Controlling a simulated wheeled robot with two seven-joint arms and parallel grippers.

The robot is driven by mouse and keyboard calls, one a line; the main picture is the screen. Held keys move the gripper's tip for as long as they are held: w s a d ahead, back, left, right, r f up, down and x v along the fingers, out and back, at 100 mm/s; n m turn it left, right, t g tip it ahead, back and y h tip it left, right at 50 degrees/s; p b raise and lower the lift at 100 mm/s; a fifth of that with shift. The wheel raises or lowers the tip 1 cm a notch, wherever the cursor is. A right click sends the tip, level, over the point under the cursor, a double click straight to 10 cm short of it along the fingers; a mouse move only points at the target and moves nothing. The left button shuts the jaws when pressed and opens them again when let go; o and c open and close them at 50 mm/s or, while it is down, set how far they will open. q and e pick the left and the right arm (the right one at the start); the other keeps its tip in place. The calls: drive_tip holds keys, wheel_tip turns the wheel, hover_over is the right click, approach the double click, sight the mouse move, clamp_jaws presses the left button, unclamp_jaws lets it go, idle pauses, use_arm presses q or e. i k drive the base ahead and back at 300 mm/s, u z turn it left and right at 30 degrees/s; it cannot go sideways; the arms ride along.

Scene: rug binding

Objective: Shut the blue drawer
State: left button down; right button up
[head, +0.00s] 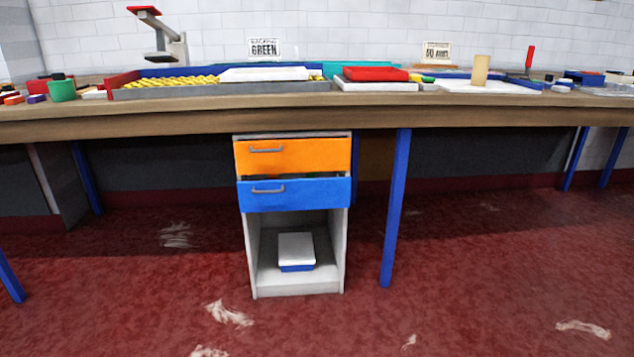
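The blue drawer (310,194) is the lower of two drawers in a small grey cabinet (340,255) under the workbench. It stands partly open: its front sits forward of the cabinet, and a dark gap shows above its top edge. It has a grey bar handle (268,190) on its left part. The orange drawer (320,156) above it looks shut or nearly so and has a similar handle. Neither of my grippers shows in the head view.
The long wooden workbench (480,115) runs across the view, with trays and tools on it. A blue table leg (396,205) stands right of the cabinet. A white and blue box (296,250) lies in the open bottom shelf. The red floor (450,310) in front is free apart from pale scraps.

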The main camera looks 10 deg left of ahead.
sight(329, 189)
drive_tip(key=z, duration=0.45)
drive_tip(key=i, duration=1.65)
drive_tip(key=u, duration=1.05)
